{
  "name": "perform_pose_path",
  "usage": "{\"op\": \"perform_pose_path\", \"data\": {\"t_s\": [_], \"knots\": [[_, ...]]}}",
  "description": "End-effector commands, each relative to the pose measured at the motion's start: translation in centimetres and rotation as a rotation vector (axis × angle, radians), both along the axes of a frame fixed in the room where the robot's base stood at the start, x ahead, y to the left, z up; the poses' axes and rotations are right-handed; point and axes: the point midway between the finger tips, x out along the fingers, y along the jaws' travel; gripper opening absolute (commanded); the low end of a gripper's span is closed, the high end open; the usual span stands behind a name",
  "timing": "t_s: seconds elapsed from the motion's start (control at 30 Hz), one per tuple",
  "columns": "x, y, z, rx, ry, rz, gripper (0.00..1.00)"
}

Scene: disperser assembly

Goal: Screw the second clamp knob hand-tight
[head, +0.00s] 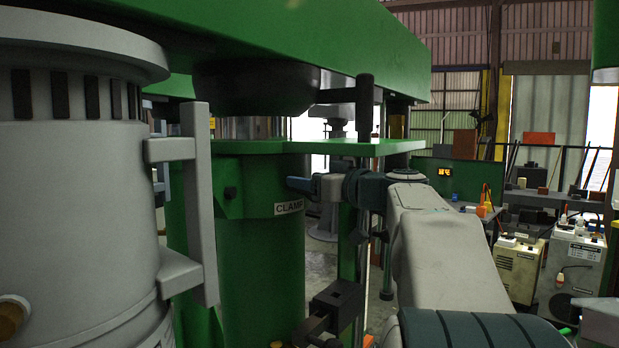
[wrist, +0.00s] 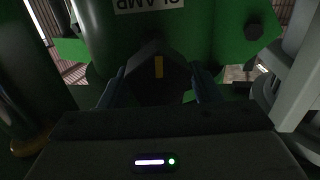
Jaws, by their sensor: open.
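The clamp knob (wrist: 160,70) is dark with a yellow mark and sits in front of the green housing in the wrist view, close to the CLAMP label. My gripper (wrist: 160,74) is open, with one blue finger on each side of the knob. I cannot tell whether either finger touches it. In the head view the green clamp housing (head: 262,255) stands at centre left with its CLAMP label (head: 289,208). My arm reaches in from the lower right towards it. I cannot make out the knob clearly in the head view.
A large grey cylindrical body (head: 75,190) with a handle bar (head: 203,200) stands close on the left. A green beam (head: 300,40) and a green plate (head: 370,147) lie overhead. A dark bolt (wrist: 253,31) sits on the housing. Grey equipment cabinets (head: 572,262) stand at the right.

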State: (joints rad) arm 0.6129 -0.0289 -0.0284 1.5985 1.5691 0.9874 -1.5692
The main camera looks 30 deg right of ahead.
Motion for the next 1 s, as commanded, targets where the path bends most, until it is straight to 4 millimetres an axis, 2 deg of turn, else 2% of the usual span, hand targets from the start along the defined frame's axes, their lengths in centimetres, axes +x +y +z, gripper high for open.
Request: {"op": "perform_pose_path", "data": {"t_s": [0.17, 0.2, 0.33, 0.67, 1.0], "knots": [[0.0, 0.02, -0.01, 0.0, 0.0, 0.0, 0.57], [0.0, 0.02, -0.01, 0.0, 0.0, 0.0, 0.52], [-0.01, 0.03, 0.0, 0.0, 0.0, 0.001, 0.16], [0.0, 0.02, -0.15, 0.025, 0.006, 0.002, 0.14], [0.12, -0.32, -0.5, 0.216, 0.056, 0.003, 0.14]]}}
